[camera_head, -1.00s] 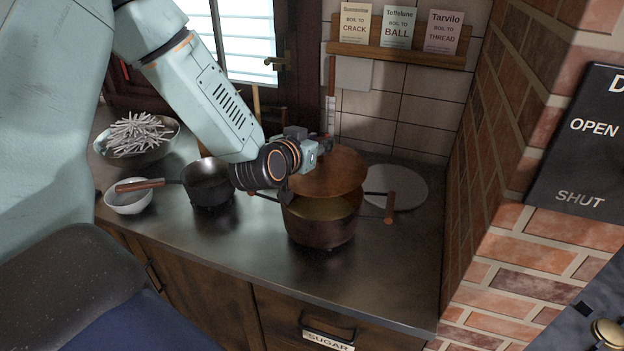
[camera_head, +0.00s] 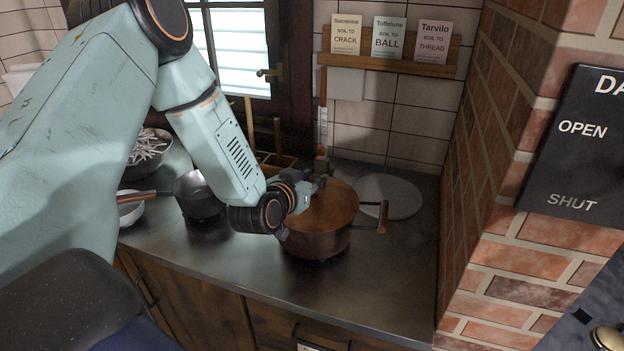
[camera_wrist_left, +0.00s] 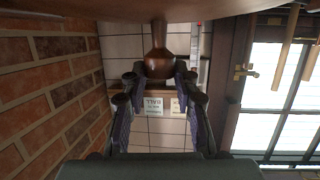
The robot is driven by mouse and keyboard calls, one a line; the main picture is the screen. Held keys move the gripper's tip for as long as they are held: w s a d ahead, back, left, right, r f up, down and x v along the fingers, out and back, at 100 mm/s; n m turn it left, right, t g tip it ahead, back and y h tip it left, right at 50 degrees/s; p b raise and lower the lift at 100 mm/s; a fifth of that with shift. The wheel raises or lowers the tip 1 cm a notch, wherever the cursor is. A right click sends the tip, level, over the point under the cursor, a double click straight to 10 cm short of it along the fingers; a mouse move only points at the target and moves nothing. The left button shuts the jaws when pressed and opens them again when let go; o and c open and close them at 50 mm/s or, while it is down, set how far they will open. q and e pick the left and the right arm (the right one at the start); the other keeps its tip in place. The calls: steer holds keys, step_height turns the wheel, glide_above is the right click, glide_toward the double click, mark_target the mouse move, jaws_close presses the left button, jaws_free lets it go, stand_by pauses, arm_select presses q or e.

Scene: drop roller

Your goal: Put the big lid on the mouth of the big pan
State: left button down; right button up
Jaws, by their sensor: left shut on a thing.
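The big pan (camera_head: 316,246) is a dark copper pot with a side handle, standing on the metal counter in the head view. I cannot tell whether the rim touches all round. My left gripper (camera_head: 318,184) is at the lid's top, partly hidden by its own wrist. In the left wrist view its fingers (camera_wrist_left: 158,86) are shut on the lid's brown knob (camera_wrist_left: 159,60), with the lid's surface (camera_wrist_left: 225,14) along the top edge. My right gripper is not in view.
A smaller dark pan (camera_head: 200,203) and a bowl of pale sticks (camera_head: 148,148) stand to the left. A pale round disc (camera_head: 391,196) lies behind the big pan's handle (camera_head: 382,217). A brick wall (camera_head: 482,190) bounds the right. The front counter is clear.

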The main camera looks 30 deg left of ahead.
arm_select(q)
steer(key=c, duration=1.2)
jaws_free()
steer(key=shift+s, duration=0.1)
steer(key=shift+o, duration=0.9)
